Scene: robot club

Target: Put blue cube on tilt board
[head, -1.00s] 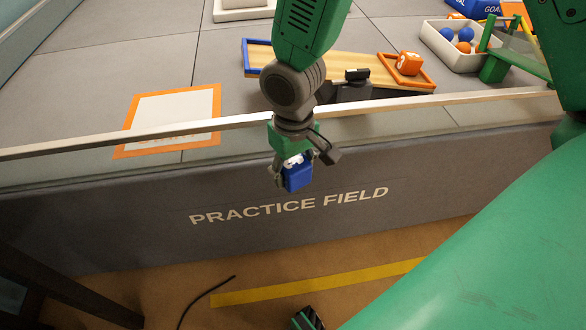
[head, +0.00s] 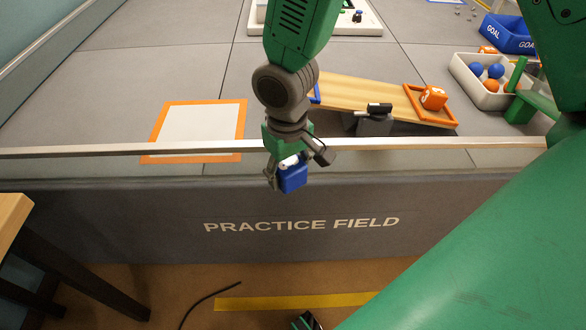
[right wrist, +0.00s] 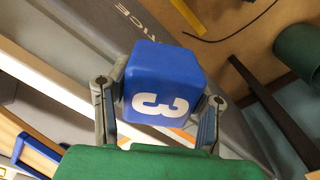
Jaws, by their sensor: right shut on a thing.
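My right gripper (head: 290,178) is shut on the blue cube (head: 293,178) and holds it in front of the field's near wall. In the right wrist view the blue cube (right wrist: 162,80) sits between the two fingers and shows a white 3. The wooden tilt board (head: 360,95) lies beyond the rail, behind and right of the gripper. Its blue end (head: 315,92) is partly hidden by my arm. Its orange-framed end (head: 411,97) is at the right and holds an orange cube (head: 433,97).
The metal rail (head: 200,150) tops the near wall, between the cube and the board. An orange-bordered white mat (head: 200,125) lies left of the board. A white tray of balls (head: 465,85) and a blue goal bin (head: 510,35) stand right. A table corner (head: 12,215) is at left.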

